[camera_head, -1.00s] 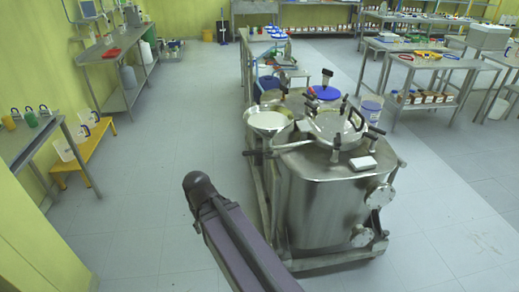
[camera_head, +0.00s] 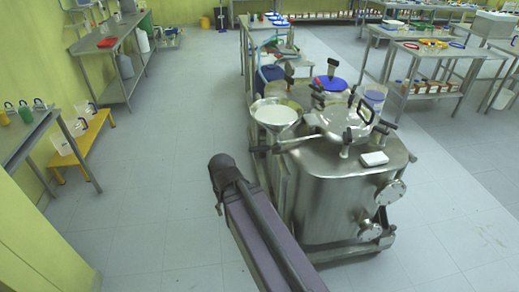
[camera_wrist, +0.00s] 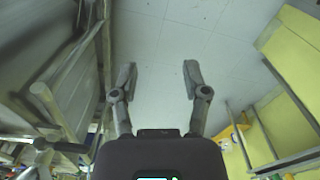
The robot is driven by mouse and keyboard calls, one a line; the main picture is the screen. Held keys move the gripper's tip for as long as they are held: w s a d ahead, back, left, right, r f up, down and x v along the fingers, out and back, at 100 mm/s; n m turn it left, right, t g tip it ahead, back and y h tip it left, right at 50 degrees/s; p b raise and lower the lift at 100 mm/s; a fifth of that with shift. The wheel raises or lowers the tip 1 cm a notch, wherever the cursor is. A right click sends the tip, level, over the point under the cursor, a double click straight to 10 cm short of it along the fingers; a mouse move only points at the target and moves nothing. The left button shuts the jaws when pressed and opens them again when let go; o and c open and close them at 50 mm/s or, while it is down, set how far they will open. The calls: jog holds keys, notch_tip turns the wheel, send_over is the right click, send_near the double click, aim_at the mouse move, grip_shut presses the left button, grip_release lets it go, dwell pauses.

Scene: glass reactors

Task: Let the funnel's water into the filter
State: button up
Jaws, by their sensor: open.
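The steel funnel (camera_head: 275,122) stands in the head view as a wide round bowl, with a pale white surface inside its rim. It sits at the left rear of a large steel tank, which looks like the filter (camera_head: 325,205). A grey bar like a lever (camera_head: 297,143) runs from below the funnel across the tank's top edge; its valve cannot be made out. My gripper (camera_wrist: 158,75) is open and empty in the wrist view, with bare floor between its fingers. The funnel is not recognizable there. The gripper's fingers do not show in the head view.
Steel frame bars (camera_wrist: 62,100) run close along the left in the wrist view. A yellow bench (camera_head: 82,145) and a steel table (camera_head: 25,138) stand at the left in the head view. The floor (camera_head: 160,190) between them and the tank is clear.

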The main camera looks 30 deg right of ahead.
jog(key=n+h+b, duration=0.9)
jog(key=h+b, duration=0.4)
jog(key=h, duration=0.2)
send_near(253, 149)
jog(key=shift+a+r, duration=0.15)
jog(key=shift+a, duration=0.15)
jog(key=b+x, duration=0.3)
jog(key=x, duration=1)
jog(key=shift+d+f, duration=0.2)
jog(key=shift+d, duration=0.15)
